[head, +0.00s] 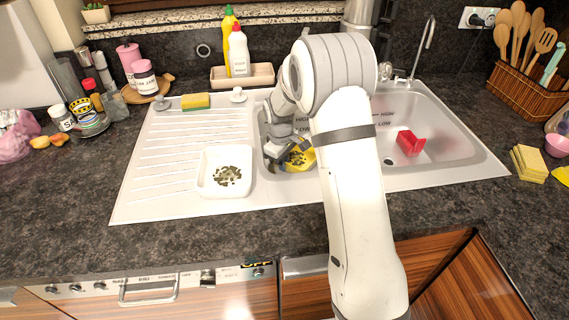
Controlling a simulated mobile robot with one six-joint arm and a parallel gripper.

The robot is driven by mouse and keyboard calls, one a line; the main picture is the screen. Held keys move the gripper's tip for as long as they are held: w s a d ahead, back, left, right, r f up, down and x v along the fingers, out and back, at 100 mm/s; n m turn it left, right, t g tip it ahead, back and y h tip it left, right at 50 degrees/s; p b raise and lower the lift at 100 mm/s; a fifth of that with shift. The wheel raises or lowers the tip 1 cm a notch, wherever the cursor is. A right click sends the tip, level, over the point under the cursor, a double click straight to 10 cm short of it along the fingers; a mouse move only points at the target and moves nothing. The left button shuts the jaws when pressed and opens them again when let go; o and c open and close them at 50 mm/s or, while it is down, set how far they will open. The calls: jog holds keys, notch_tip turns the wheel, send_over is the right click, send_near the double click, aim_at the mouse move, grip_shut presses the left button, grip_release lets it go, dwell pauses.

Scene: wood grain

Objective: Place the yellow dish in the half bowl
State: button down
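The yellow dish (308,162) shows in the head view at the small half bowl (263,128) of the sink, just left of my upright arm. Dark flakes show on the dish. My gripper (280,153) is at the dish's left side, pointing down at it. I cannot tell whether the fingers grip the dish's rim or only stand beside it. My arm hides much of the half bowl and the right part of the dish, so I cannot tell whether the dish rests on the bowl's floor or hangs above it.
A white square dish (224,172) with dark flakes stands on the drainboard (170,165) to the left. A red object (410,143) lies in the large basin (440,150) to the right. A yellow sponge (196,101) and a bottle tray (242,77) are behind.

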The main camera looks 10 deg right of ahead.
jog(key=shift+f, duration=0.2)
jog(key=shift+f, duration=0.1)
jog(key=c, duration=1.6)
grip_release()
